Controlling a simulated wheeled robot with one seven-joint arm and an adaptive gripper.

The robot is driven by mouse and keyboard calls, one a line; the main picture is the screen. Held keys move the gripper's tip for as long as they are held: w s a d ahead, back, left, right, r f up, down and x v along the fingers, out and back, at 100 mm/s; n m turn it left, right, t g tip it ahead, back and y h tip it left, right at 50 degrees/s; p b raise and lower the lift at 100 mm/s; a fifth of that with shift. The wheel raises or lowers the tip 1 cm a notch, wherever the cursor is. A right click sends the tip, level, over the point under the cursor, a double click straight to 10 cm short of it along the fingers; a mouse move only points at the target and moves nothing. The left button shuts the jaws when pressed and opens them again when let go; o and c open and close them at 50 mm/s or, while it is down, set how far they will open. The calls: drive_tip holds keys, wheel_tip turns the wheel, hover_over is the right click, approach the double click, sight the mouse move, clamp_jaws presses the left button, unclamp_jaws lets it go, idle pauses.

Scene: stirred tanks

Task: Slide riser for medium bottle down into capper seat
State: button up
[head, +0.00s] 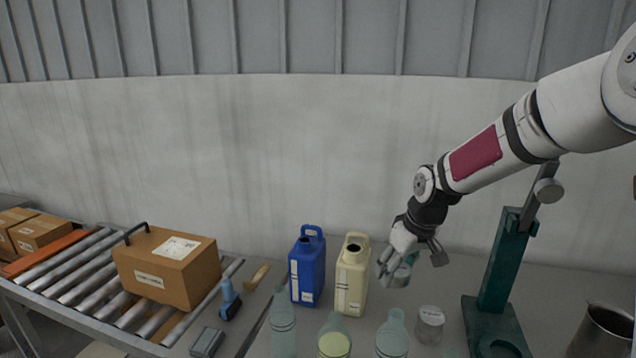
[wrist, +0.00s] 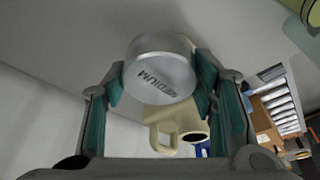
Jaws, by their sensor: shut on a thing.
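The riser for the medium bottle (wrist: 160,72) is a short grey cylinder marked "MEDIUM". In the wrist view it sits between the green-padded fingers of my gripper (wrist: 160,88), which is shut on it. In the head view my gripper (head: 410,262) holds the riser (head: 400,276) in the air above the table, partly hidden by the fingers. The capper (head: 500,265) is a dark green stand with a lever, to the right of my gripper. Its seat (head: 497,346) is at the base, cut by the lower picture edge, and the riser is apart from it.
Bottles (head: 392,337) stand in front. A cream jug (head: 352,275) and a blue jug (head: 307,268) are to the left. A metal pot (head: 602,332) is at the right.

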wheel_tip(320, 180, up, 9)
drive_tip(key=p, duration=0.2)
drive_tip(key=shift+r+p, duration=0.1)
drive_tip(key=shift+p, duration=0.2)
wheel_tip(320, 180, down, 17)
drive_tip(key=s+m+h+b, duration=0.1)
drive_tip(key=s+m+b, duration=0.1)
drive_tip(key=m+b, duration=0.3)
drive_tip(key=shift+s+r+h+b, duration=0.15)
drive_tip(key=shift+s+h+b, duration=0.15)
drive_tip(key=shift+s, duration=0.1)
